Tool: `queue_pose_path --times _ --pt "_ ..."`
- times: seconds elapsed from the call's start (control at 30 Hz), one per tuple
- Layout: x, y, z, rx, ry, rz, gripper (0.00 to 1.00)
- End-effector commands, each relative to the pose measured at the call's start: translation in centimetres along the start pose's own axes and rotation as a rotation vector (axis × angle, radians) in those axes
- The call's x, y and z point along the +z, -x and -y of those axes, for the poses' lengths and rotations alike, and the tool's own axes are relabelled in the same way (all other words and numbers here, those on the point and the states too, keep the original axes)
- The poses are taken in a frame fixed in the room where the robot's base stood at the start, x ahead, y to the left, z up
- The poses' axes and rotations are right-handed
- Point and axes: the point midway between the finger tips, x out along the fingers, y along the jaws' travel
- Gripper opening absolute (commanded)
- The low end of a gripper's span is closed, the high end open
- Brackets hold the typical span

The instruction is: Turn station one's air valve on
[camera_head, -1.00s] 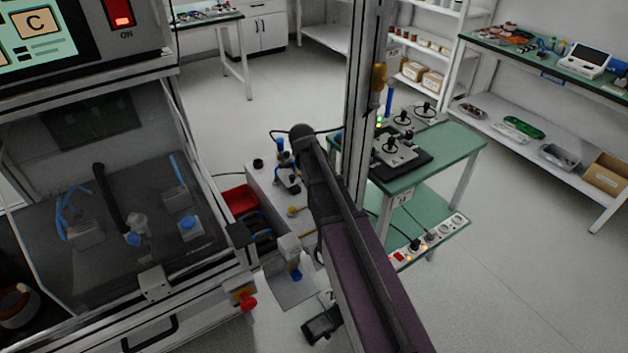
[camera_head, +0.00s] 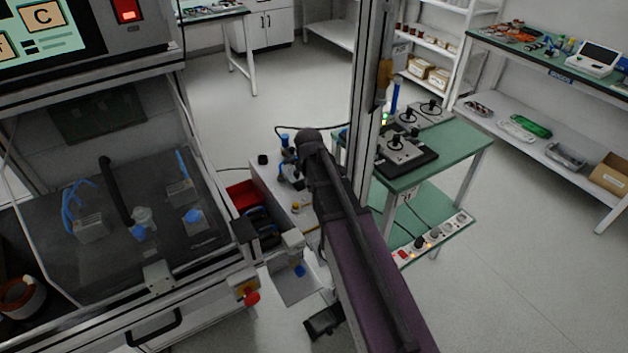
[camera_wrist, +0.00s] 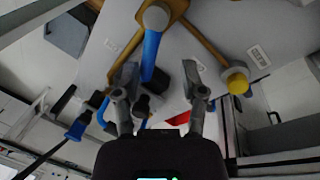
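In the wrist view, a blue lever (camera_wrist: 151,56) hangs from a round grey hub (camera_wrist: 155,17) on brass-coloured piping; I take it for the air valve. Its lower end reaches between the two fingers of my gripper (camera_wrist: 160,82). The fingers are open, with a visible gap on each side of the lever. I cannot tell how deep the lever sits between them. In the head view, my arm covers my gripper and part of the pale bench (camera_head: 264,182) with the air fittings. The lever cannot be made out clearly there.
A yellow knob (camera_wrist: 237,82) sits right of the lever in the wrist view, with dark and blue fittings below. In the head view, a glazed cabinet (camera_head: 150,285) stands left, a red bin (camera_head: 241,196) beside the bench, and a green cart (camera_head: 455,160) right. Open floor lies farther right.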

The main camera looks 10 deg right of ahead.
Motion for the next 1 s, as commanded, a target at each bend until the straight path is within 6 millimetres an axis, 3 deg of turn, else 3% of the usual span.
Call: queue_pose_path --times 0.57,1.0 --pt "0.5 0.4 1.6 0.001 0.36 -0.07 0.52" --pt "0.8 4.5 1.4 0.0 0.368 -0.072 0.52"
